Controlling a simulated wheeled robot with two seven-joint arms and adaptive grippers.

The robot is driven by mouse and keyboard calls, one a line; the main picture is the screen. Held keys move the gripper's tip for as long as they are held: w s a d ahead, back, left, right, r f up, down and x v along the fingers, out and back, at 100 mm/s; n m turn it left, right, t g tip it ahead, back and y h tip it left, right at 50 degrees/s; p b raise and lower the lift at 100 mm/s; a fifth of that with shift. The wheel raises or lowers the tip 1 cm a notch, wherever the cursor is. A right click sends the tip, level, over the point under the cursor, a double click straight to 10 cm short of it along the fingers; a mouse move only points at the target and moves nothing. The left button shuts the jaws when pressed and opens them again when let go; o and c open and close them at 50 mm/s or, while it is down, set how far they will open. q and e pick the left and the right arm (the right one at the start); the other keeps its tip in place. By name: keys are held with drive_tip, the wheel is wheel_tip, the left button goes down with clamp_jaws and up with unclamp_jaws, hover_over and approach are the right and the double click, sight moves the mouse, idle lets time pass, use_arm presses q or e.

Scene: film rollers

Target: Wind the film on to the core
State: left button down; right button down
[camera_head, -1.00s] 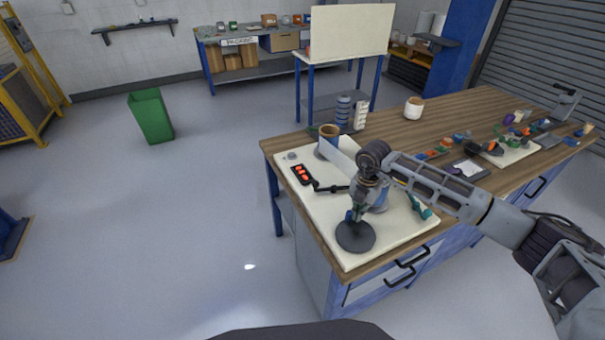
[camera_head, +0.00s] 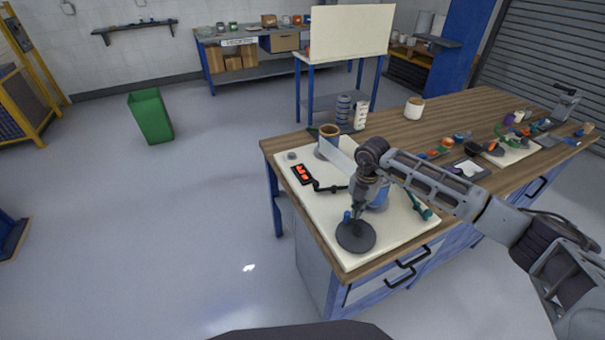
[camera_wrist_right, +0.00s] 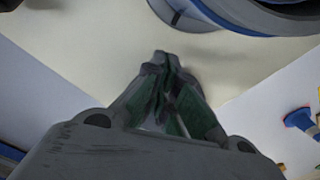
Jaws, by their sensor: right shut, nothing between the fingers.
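My right gripper (camera_head: 356,210) points down over the white board on the workbench. In the right wrist view its green-padded fingers (camera_wrist_right: 163,85) are shut with nothing between them. A roll with a brown core (camera_head: 329,133) stands at the board's far left corner. A pale film strip (camera_head: 343,157) runs from it towards a blue roll (camera_head: 379,203), partly hidden behind my gripper. A large blue-rimmed round part (camera_wrist_right: 235,18) shows at the top of the wrist view, ahead of the fingertips. My left gripper is not in view.
The white board (camera_head: 322,215) also carries a black box with a red display (camera_head: 303,174) and a green handle (camera_head: 420,207). A white cup (camera_head: 414,108) and grey stacked rings (camera_head: 343,108) stand behind. Small tools and parts lie further right on the bench.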

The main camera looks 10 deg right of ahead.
drive_tip(key=shift+r, duration=0.15)
wheel_tip(320, 180, up, 7)
drive_tip(key=p, duration=0.4)
idle(1.0)
idle(0.4)
